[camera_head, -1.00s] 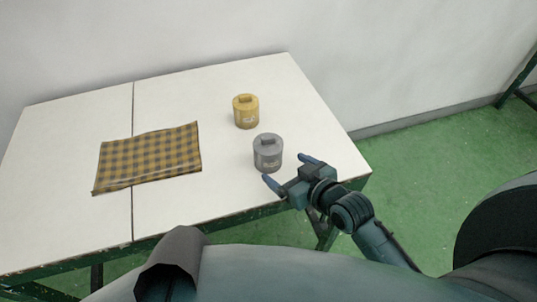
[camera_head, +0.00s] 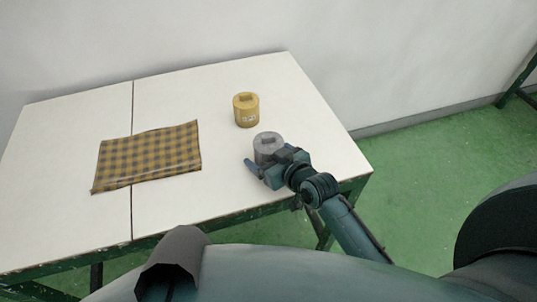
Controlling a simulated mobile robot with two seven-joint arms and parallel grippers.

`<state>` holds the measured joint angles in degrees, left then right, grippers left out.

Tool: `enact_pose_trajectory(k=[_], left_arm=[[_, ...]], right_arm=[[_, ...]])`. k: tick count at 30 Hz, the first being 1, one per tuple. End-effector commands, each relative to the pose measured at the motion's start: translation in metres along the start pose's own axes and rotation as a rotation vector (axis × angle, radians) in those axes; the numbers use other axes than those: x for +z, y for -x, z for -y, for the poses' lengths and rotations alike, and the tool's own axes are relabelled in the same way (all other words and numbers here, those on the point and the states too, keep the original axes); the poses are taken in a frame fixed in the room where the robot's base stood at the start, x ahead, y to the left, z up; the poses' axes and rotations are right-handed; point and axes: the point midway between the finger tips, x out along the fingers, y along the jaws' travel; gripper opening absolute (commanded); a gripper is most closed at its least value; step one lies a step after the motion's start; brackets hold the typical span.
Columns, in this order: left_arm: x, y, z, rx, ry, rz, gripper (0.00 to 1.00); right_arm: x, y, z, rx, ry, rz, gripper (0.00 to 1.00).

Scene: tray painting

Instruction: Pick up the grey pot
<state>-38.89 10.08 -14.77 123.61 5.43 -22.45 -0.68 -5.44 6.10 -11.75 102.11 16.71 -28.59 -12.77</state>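The grey pot (camera_head: 267,141) stands upright near the right end of the white table, its lower part partly covered by my gripper. My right gripper (camera_head: 266,155) is at the near side of the pot, its fingers spread. One finger is to the left of the pot's base and the other is close to its right side. I cannot tell whether either finger touches the pot. My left gripper is not in view.
A yellow pot (camera_head: 246,110) stands just behind the grey pot. A yellow and dark checked cloth (camera_head: 150,157) lies to the left on the white table (camera_head: 195,95). A wall stands behind the table. Bare tabletop separates the cloth from the pots.

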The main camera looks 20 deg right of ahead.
Motion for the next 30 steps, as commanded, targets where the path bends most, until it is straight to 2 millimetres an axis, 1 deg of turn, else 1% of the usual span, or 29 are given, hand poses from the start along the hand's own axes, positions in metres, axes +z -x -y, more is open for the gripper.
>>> enact_pose_trajectory(k=[1,2,20,26,29,30], left_arm=[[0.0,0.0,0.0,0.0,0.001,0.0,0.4],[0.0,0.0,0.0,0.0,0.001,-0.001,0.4],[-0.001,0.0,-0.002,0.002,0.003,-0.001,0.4],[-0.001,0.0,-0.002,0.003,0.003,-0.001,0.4],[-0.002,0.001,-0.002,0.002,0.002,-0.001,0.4],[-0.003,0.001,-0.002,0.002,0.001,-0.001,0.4]], right_arm=[[0.0,0.0,0.0,0.0,0.0,0.0,0.78],[0.0,0.0,0.0,0.0,0.0,0.0,0.75],[0.001,0.0,0.0,0.0,0.0,0.001,0.26],[-0.002,0.001,-0.001,0.001,0.0,-0.003,0.26],[-0.008,0.003,-0.001,0.001,0.001,-0.004,0.26],[-0.013,0.005,-0.001,0.001,0.001,-0.006,0.26]])
